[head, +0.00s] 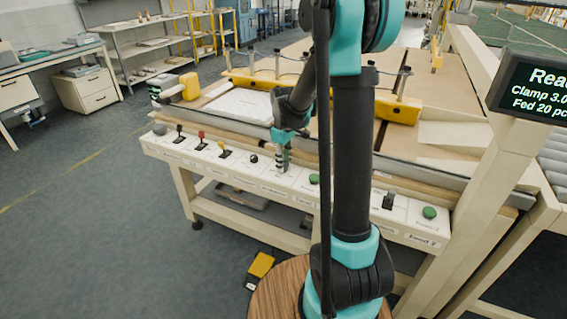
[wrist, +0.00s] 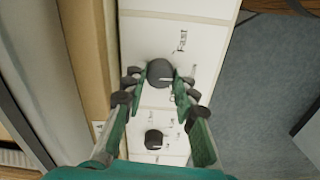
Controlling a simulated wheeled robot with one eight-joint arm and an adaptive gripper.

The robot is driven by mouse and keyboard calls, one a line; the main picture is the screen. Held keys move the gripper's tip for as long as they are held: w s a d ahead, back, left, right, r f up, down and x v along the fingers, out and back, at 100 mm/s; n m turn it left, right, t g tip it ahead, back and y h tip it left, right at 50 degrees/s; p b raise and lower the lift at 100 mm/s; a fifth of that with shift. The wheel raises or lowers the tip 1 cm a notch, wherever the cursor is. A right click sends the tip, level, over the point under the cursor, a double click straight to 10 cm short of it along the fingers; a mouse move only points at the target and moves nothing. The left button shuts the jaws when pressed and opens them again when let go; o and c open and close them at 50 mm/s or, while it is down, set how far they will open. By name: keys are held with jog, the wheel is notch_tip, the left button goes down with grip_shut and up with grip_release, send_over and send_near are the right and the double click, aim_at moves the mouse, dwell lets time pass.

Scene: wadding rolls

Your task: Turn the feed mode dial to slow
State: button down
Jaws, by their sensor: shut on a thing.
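The feed mode dial (wrist: 160,72) is a dark round knob on the white control panel in the wrist view. A "Fast" label is printed beside it, and another label near it is mostly hidden by my gripper. A pale pointer line on the dial points roughly to the right in the picture. My gripper (wrist: 158,82) is shut on the dial, with one green finger on each side. In the head view my gripper (head: 283,163) reaches down to the panel's middle and hides the dial.
A second dark knob (wrist: 154,140) sits close by on the panel. The panel (head: 200,153) also bears several levers and a green button (head: 429,212). A display (head: 535,90) stands at the right. Yellow clamp bars (head: 399,110) lie on the table behind.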

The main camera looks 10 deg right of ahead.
jog(key=c, duration=1.2)
grip_release()
notch_tip(320, 180, up, 12)
jog(key=shift+r, duration=0.1)
